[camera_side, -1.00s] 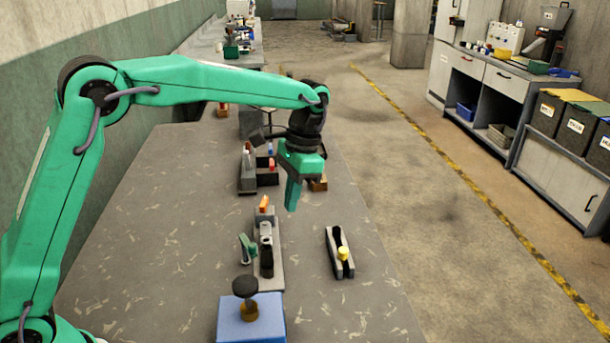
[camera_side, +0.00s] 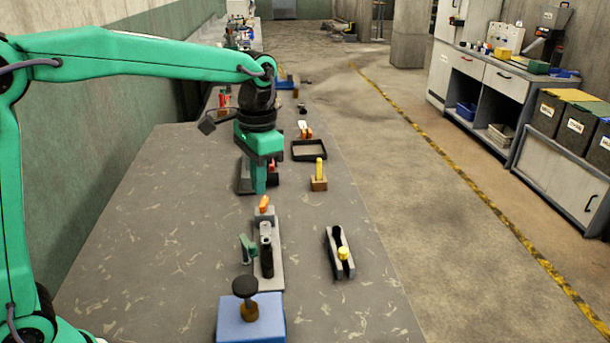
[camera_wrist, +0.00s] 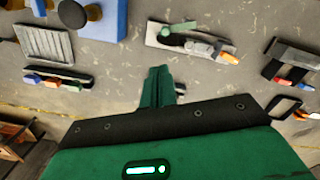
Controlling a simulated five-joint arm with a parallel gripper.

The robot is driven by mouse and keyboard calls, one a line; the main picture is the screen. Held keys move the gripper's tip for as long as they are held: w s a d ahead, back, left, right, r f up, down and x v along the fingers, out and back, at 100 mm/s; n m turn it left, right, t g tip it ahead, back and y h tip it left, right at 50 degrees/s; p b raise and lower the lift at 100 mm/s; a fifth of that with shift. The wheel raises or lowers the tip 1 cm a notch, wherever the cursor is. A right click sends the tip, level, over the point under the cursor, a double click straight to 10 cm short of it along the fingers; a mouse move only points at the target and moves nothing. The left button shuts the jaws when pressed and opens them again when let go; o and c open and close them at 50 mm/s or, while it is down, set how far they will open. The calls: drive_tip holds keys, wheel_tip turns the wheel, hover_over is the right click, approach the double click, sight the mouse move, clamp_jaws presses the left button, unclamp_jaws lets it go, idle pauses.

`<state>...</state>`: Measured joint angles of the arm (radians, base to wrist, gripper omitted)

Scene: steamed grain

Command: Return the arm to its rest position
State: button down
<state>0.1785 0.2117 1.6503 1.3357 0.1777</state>
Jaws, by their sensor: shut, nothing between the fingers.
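My gripper (camera_side: 259,186) is green, points down and is shut with nothing in it. In the side view it hangs above the table (camera_side: 150,235), in front of a dark tray (camera_side: 243,180) that it partly hides. In the wrist view my gripper's fingers (camera_wrist: 159,75) are together and empty, with the table beyond them. My green arm reaches across from the left, its forearm nearly level.
A grey holder with an orange-topped piece (camera_side: 264,205) stands just nearer than the gripper. Nearer still is a blue block with a dark knob (camera_side: 245,287). A slotted grey holder (camera_side: 340,252) and a wooden block with a yellow peg (camera_side: 319,178) stand right. The table's left is clear.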

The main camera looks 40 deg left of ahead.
drive_tip(key=s+a+n+t, duration=0.2)
drive_tip(key=s+a+t, duration=0.1)
drive_tip(key=s, duration=0.6)
drive_tip(key=s+a+n+t, duration=0.2)
drive_tip(key=s+a+t, duration=0.1)
drive_tip(key=s, duration=0.7)
drive_tip(key=shift+a+r, duration=0.15)
drive_tip(key=shift+a, duration=0.6)
drive_tip(key=w+d+r+m+g, duration=0.1)
drive_tip(key=w+r+g, duration=0.1)
drive_tip(key=w, duration=0.5)
drive_tip(key=w+d+r+g, duration=0.1)
drive_tip(key=w+d+g, duration=0.1)
drive_tip(key=w, duration=0.4)
drive_tip(key=w+d+f+g, duration=0.2)
drive_tip(key=w+f, duration=0.2)
drive_tip(key=w, duration=0.2)
drive_tip(key=w+d+f+m+g, duration=0.1)
drive_tip(key=w+d+f+g, duration=0.1)
drive_tip(key=w+f, duration=0.2)
drive_tip(key=w, duration=0.3)
drive_tip(key=shift+w+d+f+m, duration=0.3)
drive_tip(key=shift+d+f, duration=0.05)
drive_tip(key=shift+d, duration=0.05)
